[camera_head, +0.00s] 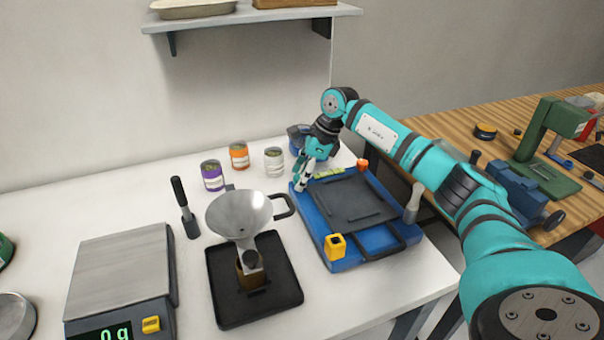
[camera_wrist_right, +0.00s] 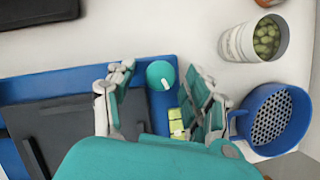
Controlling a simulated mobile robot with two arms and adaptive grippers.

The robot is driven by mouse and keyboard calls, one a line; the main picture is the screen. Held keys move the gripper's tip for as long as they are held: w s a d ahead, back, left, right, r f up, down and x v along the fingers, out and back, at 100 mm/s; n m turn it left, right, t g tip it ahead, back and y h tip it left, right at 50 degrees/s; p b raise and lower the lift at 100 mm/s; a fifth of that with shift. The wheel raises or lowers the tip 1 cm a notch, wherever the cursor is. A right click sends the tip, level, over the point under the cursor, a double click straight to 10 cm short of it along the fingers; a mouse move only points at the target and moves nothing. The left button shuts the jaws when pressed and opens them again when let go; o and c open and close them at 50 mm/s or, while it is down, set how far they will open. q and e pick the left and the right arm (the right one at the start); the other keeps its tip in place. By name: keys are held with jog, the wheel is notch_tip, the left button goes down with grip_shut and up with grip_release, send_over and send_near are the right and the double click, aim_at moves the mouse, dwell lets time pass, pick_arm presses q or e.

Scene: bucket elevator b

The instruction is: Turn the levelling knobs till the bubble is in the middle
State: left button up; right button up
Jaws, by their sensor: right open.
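A blue levelling base (camera_head: 318,222) with a dark plate (camera_head: 352,200) on it stands on the white table. A yellow knob (camera_head: 335,246) is at its front left corner and an orange knob (camera_head: 362,163) at its back right. A teal knob (camera_wrist_right: 161,76) shows in the right wrist view. My right gripper (camera_head: 303,178) is over the back left corner; in the right wrist view its open fingers (camera_wrist_right: 157,72) are on either side of the teal knob, apart from it. A yellow-green level vial (camera_head: 328,172) lies beside it; I cannot clearly make out the bubble. My left gripper is out of view.
Three cans, purple (camera_head: 212,176), orange (camera_head: 239,156) and white (camera_head: 274,162), and a blue sieve (camera_wrist_right: 272,118) are near the gripper. A funnel (camera_head: 239,212) on a black tray (camera_head: 285,302) and a scale (camera_head: 122,265) stand left. A pale-handled tool (camera_head: 413,204) is at the base's right.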

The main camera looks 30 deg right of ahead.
jog(key=shift+c, duration=0.4)
grip_shut()
jog(key=shift+a+m+t+h, duration=0.1)
jog(key=shift+m+t+h, duration=0.25)
jog(key=shift+m, duration=0.8)
jog(key=shift+m+t+h, duration=0.25)
jog(key=shift+m+h, duration=0.1)
jog(key=shift+m, duration=0.8)
jog(key=shift+r, duration=0.1)
jog(key=shift+o, duration=0.4)
grip_release()
jog(key=v, duration=1.2)
